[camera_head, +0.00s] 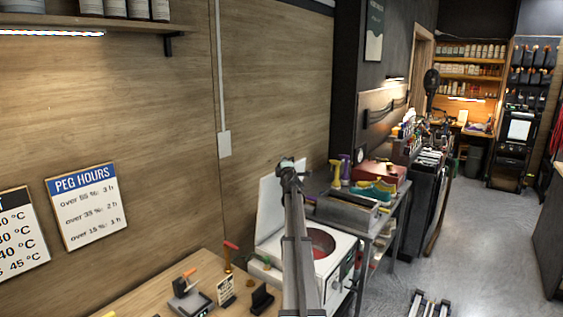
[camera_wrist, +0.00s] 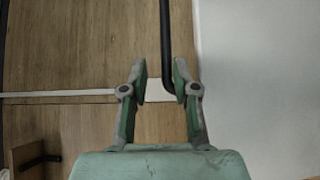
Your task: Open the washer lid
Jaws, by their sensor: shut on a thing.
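The white washer (camera_head: 340,268) stands against the wooden wall, with its round opening showing a reddish inside. Its white lid (camera_head: 268,208) stands raised, nearly upright, at the washer's back left. My gripper (camera_head: 290,165) is at the upper right edge of the lid, and my arm hides part of the washer. In the wrist view, my gripper (camera_wrist: 162,82) is around a thin black bar (camera_wrist: 166,40), which appears to be the lid handle. The bar lies close to the right finger. A broad white panel (camera_wrist: 255,80), likely the lid, fills the right side.
A wooden counter (camera_head: 150,298) with small tools and a red-handled item (camera_head: 230,246) is at the front left. A metal cart (camera_head: 350,212) with bottles and a red box (camera_head: 380,173) stands right behind the washer. The grey floor (camera_head: 470,240) to the right is mostly clear.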

